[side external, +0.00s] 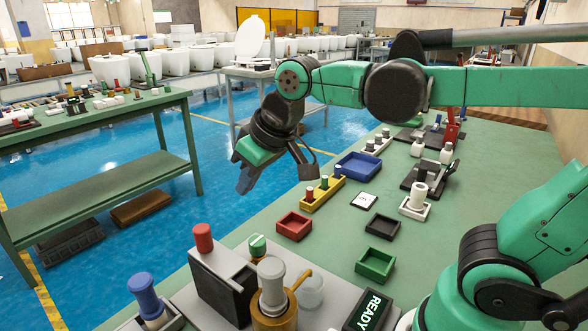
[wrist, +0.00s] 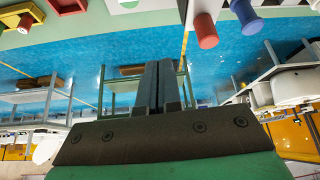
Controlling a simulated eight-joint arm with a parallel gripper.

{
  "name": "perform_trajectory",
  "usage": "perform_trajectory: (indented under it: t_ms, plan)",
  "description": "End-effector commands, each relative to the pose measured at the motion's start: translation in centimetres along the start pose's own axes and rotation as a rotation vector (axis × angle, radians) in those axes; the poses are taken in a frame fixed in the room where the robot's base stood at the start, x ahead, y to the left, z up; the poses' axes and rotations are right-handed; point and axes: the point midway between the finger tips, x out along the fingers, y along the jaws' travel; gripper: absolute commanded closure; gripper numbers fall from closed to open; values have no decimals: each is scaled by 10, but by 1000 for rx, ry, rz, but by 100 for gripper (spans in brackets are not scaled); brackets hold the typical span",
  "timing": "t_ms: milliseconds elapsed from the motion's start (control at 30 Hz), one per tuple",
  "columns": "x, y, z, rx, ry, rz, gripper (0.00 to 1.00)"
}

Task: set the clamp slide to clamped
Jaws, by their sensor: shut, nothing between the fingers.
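No part is marked as the clamp slide, and I cannot tell for sure which one it is. At the front of the side view, a red knob (side external: 203,238) stands on a white and black block (side external: 222,285). A blue knob (side external: 145,295) is to its left, and a grey-topped handle (side external: 272,284) on a brass cylinder (side external: 275,322) is to its right. The red knob (wrist: 206,32) and blue knob (wrist: 246,18) also show at the top of the wrist view. My gripper (side external: 244,180) is shut and empty, in the air beyond these parts and apart from them. It also shows in the wrist view (wrist: 159,85).
A dark READY display (side external: 369,310) stands at the bench front. Red (side external: 294,226), black (side external: 382,226), green (side external: 375,263) and blue (side external: 358,165) trays lie on the green bench, with a yellow peg block (side external: 321,195). Another green table (side external: 100,118) is at the left.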

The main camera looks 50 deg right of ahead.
Motion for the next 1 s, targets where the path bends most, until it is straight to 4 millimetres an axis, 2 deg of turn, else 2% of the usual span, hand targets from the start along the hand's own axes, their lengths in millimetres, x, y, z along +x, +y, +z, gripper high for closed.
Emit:
perform_trajectory:
  t_ms: [33,200,400,600,1000]
  plan:
    - [-2,-8,-15,-21,-22,-12,100]
    - [-3,-34,-52,-81,-94,-40,100]
    - [-1,-57,-75,-127,-150,-57,100]
    - [1,-64,-81,-141,-169,-62,100]
    - [5,-64,-81,-141,-169,-61,100]
